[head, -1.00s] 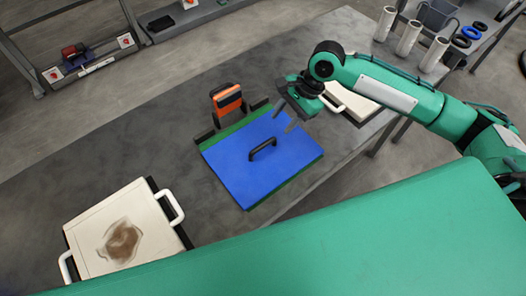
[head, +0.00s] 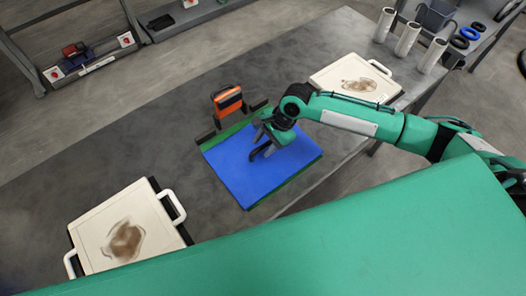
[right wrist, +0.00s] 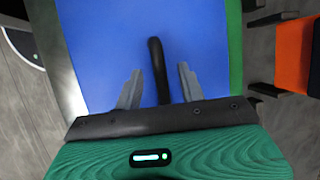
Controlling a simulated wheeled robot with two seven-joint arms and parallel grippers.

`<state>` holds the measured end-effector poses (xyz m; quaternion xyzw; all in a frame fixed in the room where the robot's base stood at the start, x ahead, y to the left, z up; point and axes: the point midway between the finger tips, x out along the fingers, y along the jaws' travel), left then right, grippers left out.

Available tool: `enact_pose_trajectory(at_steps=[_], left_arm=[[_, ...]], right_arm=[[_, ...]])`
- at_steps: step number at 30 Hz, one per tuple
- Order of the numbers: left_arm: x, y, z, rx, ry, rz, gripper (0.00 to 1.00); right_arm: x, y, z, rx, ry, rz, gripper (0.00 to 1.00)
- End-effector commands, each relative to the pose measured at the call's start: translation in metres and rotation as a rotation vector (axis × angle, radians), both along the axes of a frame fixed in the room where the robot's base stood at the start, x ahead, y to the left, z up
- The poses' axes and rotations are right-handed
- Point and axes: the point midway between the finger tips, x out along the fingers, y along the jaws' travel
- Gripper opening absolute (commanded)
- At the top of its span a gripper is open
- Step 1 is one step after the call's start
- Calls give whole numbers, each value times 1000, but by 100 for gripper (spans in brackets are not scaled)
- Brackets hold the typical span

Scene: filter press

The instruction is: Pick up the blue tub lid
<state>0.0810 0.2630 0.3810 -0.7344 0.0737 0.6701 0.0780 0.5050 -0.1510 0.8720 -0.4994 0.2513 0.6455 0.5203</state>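The blue tub lid (head: 247,180) lies flat on a green tub (head: 284,187) on the grey table. A black handle (right wrist: 157,62) stands up from the lid's middle; it also shows in the head view (head: 257,154). My right gripper (right wrist: 158,82) is over the lid with its two grey fingers apart, one on each side of the handle. I see a gap between each finger and the handle in the right wrist view. My left gripper is not in view.
An orange and black device (head: 228,102) stands just behind the tub. White plates with brown stains lie at the lower left (head: 100,220) and upper right (head: 335,76). White cylinders (head: 407,38) stand at the table's far right.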

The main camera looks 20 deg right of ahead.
Motion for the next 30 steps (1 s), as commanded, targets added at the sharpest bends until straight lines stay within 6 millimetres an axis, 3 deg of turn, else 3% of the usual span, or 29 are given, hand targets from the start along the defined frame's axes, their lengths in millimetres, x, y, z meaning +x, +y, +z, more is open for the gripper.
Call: enact_pose_trajectory(at_steps=[4,10,23,30], left_arm=[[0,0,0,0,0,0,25],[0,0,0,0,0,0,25],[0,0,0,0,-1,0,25],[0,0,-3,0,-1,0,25]], right_arm=[[0,0,0,0,0,0,38],[0,0,0,0,0,0,0],[0,0,2,0,-1,0,0],[1,0,24,1,-4,0,0]])
